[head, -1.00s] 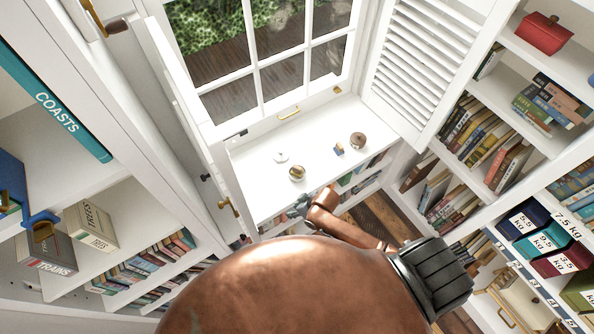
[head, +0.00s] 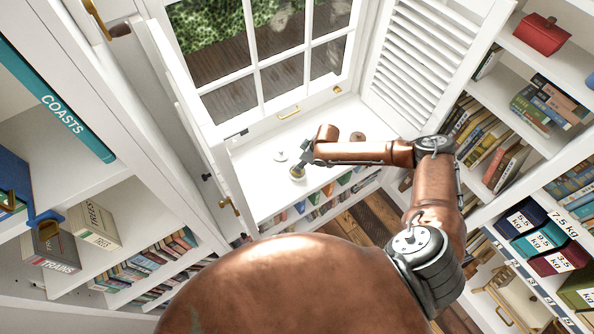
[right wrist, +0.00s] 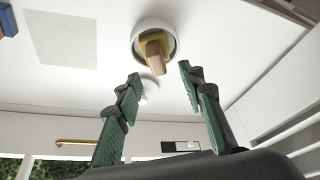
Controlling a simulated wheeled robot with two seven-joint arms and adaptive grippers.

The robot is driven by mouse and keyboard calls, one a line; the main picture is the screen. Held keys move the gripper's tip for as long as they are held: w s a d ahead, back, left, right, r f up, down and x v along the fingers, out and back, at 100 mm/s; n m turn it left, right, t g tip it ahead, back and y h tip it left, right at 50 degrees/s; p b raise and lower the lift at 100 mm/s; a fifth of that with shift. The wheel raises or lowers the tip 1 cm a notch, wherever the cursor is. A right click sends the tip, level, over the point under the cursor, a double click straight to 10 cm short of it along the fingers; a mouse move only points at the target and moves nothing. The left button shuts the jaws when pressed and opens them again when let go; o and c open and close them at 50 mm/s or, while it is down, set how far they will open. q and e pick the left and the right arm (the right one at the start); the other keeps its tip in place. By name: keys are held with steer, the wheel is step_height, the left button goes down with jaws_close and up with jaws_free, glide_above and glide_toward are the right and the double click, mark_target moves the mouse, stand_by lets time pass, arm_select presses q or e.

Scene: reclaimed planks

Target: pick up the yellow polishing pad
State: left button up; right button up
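In the right wrist view the yellow polishing pad (right wrist: 151,42) appears as a yellow piece with a tan block-like part, within a round white dish or ring (right wrist: 139,30). In the head view it is the small yellowish round thing (head: 297,173) on the white window ledge. My right gripper (right wrist: 160,88) is open and empty, its two green-padded fingers apart, with the pad beyond the fingertips and not touched. In the head view the right gripper (head: 306,155) hangs just above and beside the pad. My left gripper is not in view.
A small blue item (right wrist: 8,22) shows in the right wrist view. Window, louvred shutter (head: 425,60) and bookshelves surround the ledge.

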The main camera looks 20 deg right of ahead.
steer(key=x, duration=0.5)
steer(key=shift+d+f, duration=0.2)
steer(key=shift+f, duration=0.25)
steer(key=shift+c, duration=0.4)
steer(key=c, duration=0.8)
steer(key=shift+o, duration=0.2)
steer(key=shift+r, duration=0.15)
steer(key=shift+w+r, duration=0.1)
steer(key=shift+r, duration=0.2)
step_height(320, 180, up, 2)
steer(key=shift+r, duration=0.1)
steer(key=s+a+r, duration=0.8)
steer(key=s+r, duration=0.2)
steer(key=s, duration=0.1)
steer(key=shift+s+a, duration=0.15)
steer(key=shift+a, duration=0.1)
